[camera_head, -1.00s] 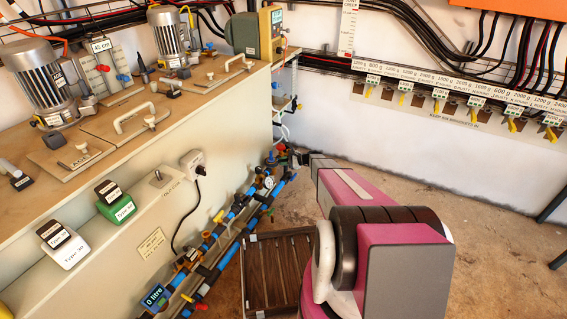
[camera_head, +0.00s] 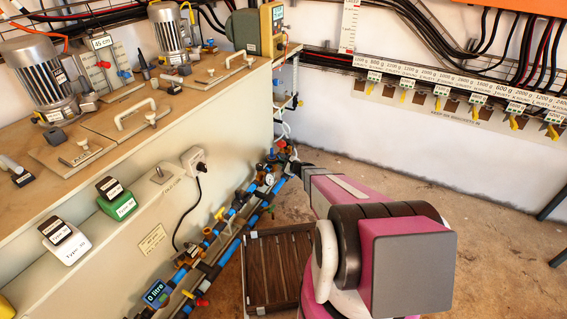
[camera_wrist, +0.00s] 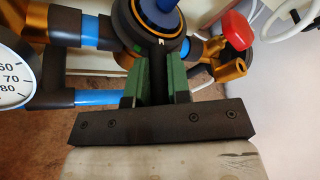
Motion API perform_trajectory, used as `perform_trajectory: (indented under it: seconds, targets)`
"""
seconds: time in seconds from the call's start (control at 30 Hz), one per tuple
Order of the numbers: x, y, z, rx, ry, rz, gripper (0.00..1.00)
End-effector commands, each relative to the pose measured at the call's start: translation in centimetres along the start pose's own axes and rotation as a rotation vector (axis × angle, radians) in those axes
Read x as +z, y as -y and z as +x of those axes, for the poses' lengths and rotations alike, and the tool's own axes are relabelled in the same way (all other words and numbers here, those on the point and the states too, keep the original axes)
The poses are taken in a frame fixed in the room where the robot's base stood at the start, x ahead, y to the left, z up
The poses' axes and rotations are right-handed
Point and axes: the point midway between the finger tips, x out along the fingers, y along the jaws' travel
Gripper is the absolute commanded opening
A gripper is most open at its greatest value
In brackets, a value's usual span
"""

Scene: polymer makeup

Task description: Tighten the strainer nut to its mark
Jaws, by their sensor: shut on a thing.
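The strainer nut (camera_wrist: 150,28) is a dark round ring with a blue centre at the top of the wrist view. A small pale mark shows on its near side. My gripper (camera_wrist: 157,82) has green fingers closed around a dark part of the nut that points toward me. In the head view my gripper (camera_head: 292,162) is small and partly hidden beyond my arm, at the far end of the blue pipes. I cannot tell how the nut's mark lines up with any other mark.
A pressure gauge (camera_wrist: 12,78) is at the left of the wrist view. A red-handled brass valve (camera_wrist: 230,68) is close on the right. Blue pipes (camera_head: 222,235) run along the cabinet. A slatted brown crate (camera_head: 252,290) stands on the floor beside them.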

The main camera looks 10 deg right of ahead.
Motion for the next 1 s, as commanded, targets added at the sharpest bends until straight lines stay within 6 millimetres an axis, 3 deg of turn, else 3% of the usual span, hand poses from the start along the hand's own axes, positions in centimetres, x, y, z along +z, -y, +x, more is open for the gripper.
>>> perform_trajectory:
  seconds: [0.73,0.77,0.83,1.0]
  targets:
    - [0.38,-0.52,-0.20,-0.077,-0.068,0.030,0.00]
    - [0.38,-0.53,-0.20,-0.077,-0.068,0.030,0.21]
    - [0.39,-0.53,-0.19,-0.076,-0.067,0.030,0.43]
    - [0.40,-0.54,-0.17,-0.076,-0.066,0.030,0.43]
